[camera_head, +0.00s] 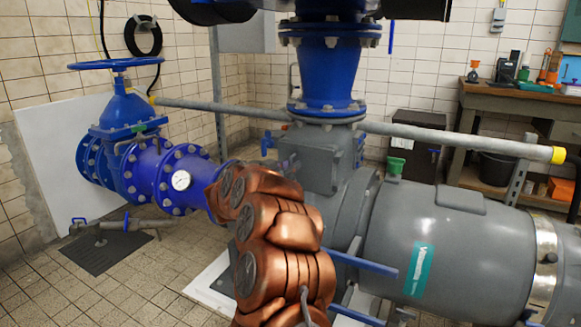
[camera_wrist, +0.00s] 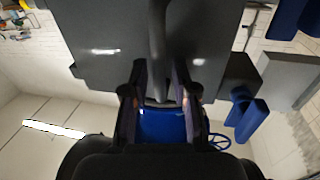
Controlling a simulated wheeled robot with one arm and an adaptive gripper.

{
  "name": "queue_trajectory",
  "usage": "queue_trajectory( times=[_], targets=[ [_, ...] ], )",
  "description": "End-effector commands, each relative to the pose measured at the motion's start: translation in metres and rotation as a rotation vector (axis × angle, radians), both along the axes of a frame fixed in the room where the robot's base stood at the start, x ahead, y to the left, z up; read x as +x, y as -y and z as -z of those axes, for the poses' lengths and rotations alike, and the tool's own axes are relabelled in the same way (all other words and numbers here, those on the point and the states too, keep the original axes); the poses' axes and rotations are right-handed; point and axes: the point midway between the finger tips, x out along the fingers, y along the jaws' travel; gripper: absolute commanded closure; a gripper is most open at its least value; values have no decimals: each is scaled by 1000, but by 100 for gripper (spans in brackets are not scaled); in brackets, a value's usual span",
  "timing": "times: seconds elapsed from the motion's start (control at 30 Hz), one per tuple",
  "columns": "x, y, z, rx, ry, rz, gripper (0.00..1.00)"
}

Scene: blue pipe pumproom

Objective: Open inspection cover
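The grey inspection cover appears to be the flat plate in the upper part of the wrist view (camera_wrist: 105,55), with a dark grey bar-like handle (camera_wrist: 157,40) running down its middle. In the head view the grey pump housing box (camera_head: 318,168) stands below the blue vertical pipe. My gripper (camera_wrist: 160,75) has its two fingers apart, one on each side of the handle, with a gap visible on both sides. In the head view my copper-coloured arm hides most of the gripper and the left of the box. I cannot tell whether the cover is ajar.
A grey rail (camera_head: 440,134) crosses behind the box. The grey pump body (camera_head: 470,250) fills the right.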

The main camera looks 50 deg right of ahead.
Motion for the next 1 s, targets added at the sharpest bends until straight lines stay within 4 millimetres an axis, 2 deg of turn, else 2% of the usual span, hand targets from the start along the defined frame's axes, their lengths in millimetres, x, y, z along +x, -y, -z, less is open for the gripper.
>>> queue_trajectory(
  times=[0.03, 0.23, 1.0],
  targets=[
    [0, 0, 0, 0, 0, 0, 81],
    [0, 0, 0, 0, 0, 0, 100],
    [1, -5, 0, 1, -1, -20, 100]
  ],
)
